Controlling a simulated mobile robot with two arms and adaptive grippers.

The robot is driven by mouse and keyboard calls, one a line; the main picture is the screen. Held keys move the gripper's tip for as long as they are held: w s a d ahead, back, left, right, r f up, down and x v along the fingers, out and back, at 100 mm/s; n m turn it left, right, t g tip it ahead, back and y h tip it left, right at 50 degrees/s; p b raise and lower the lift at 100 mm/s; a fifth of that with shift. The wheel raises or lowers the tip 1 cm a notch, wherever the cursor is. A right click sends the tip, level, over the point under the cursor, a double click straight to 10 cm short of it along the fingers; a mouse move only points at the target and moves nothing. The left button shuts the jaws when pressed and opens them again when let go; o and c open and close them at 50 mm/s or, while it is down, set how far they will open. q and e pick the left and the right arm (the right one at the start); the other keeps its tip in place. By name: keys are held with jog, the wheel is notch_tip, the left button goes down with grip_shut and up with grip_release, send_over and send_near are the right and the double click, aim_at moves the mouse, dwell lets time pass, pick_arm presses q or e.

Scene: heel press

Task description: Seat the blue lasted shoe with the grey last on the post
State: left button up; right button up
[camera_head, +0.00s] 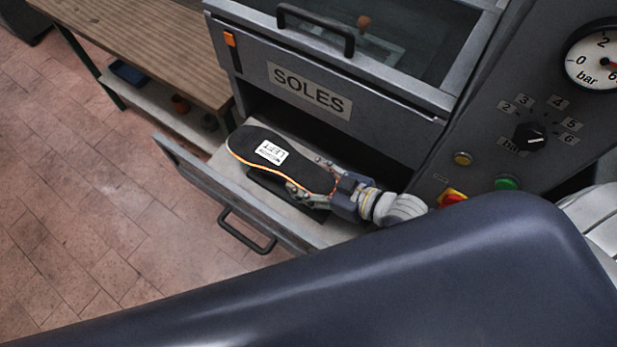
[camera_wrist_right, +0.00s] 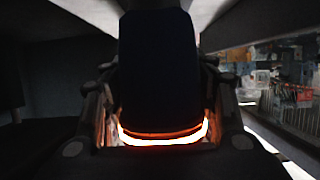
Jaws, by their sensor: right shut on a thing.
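A black shoe sole (camera_head: 282,159) with an orange edge and a white "LEFT" label lies over the open drawer. My right gripper (camera_head: 325,187) is around its right end and shut on it. In the right wrist view the dark sole (camera_wrist_right: 160,80) fills the middle between the fingers (camera_wrist_right: 160,125), with a bright orange and white rim. I cannot tell whether the sole touches the drawer floor. No blue shoe, grey last or post can be made out in these views. My left gripper is not in view.
The open drawer (camera_head: 192,168) under the "SOLES" cabinet front (camera_head: 310,90) has a black handle. A control panel (camera_head: 484,130) with knob, buttons and gauge is at right. A wooden bench (camera_head: 150,40) stands at upper left. Brick floor (camera_head: 90,220) is clear at left.

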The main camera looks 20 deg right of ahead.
jog(key=o, duration=1.8)
jog(key=shift+f, duration=0.15)
jog(key=shift+c, duration=0.2)
jog(key=shift+s+f, duration=0.1)
jog(key=shift+f, duration=0.1)
jog(key=v, duration=1.2)
jog(key=shift+r, duration=0.3)
